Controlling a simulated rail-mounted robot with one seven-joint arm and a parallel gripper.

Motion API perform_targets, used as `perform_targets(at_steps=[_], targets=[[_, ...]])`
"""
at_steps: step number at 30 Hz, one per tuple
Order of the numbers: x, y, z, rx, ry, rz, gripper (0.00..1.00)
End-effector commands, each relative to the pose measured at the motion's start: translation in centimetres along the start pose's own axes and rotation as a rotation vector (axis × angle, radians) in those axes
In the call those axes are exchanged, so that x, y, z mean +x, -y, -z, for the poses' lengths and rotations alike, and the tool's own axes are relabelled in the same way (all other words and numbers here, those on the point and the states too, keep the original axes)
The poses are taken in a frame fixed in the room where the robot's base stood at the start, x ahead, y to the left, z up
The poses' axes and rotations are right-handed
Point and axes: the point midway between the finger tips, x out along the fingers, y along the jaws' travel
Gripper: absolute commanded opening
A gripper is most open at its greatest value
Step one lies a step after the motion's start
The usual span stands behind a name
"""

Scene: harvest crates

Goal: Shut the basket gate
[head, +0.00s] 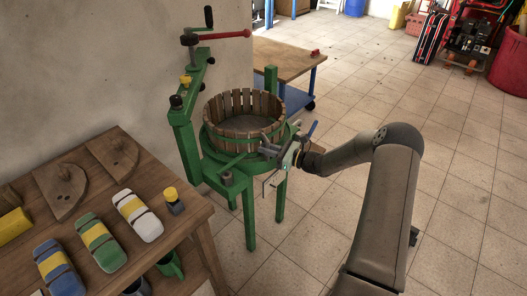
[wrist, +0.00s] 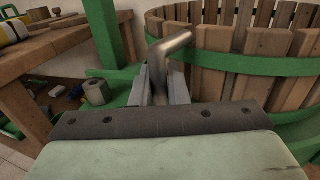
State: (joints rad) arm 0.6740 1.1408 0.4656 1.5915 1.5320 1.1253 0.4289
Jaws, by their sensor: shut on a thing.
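The basket (head: 242,100) is a round of upright wooden slats with green bands, standing on a green press. In the wrist view its slats (wrist: 215,75) and green band (wrist: 245,66) fill the upper right. I cannot tell which slats form the gate or how far it stands open. My gripper (head: 266,147) is at the basket's near right side in the head view. In the wrist view my gripper (wrist: 165,88) is shut on a bent grey metal handle (wrist: 172,46), in front of the slats. The fingers partly hide the handle's lower end.
The press's green post (head: 186,145) and red-handled crank (head: 220,35) rise at the left. A wooden bench (head: 190,215) with several coloured blocks stands at the front left. A wooden-topped cart (head: 285,58) is behind. The tiled floor at right is open.

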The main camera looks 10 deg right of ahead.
Motion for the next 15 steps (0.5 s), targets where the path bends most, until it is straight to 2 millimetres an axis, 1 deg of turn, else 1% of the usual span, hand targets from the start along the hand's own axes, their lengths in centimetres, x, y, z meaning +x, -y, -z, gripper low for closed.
perform_targets(at_steps=[8, 9, 10, 15], targets=[[0.09, -0.02, -0.06, 0.000, 0.002, 0.003, 0.00], [0.11, -0.04, -0.07, 0.000, 0.002, 0.003, 0.23], [0.11, -0.04, -0.07, 0.000, 0.002, 0.003, 0.31], [-0.02, 0.05, -0.03, 0.000, 0.001, 0.005, 0.32]])
